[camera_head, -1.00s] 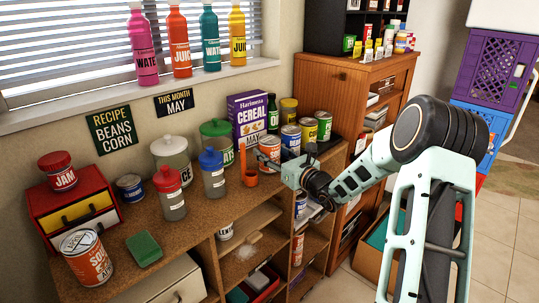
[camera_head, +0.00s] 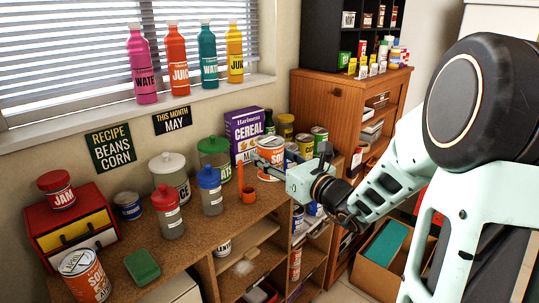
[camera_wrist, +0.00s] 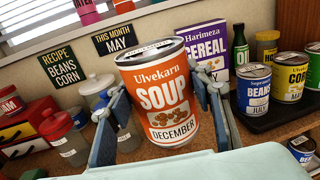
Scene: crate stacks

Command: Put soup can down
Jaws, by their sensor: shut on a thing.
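The orange and white soup can (camera_head: 269,153) is upright between the fingers of my gripper (camera_head: 284,165), over the far right part of the wooden counter (camera_head: 190,238). In the wrist view, the can (camera_wrist: 158,92) faces me with its "SOUP" and "DECEMBER" label. The two fingers of my gripper (camera_wrist: 162,98) press on its left and right sides. I cannot tell whether its base touches anything. A second orange soup can (camera_head: 84,277) stands at the counter's near left.
A dark tray (camera_wrist: 268,117) with beans and corn cans (camera_wrist: 288,78) lies right of the held can. A green sponge (camera_head: 142,266) lies on the front counter.

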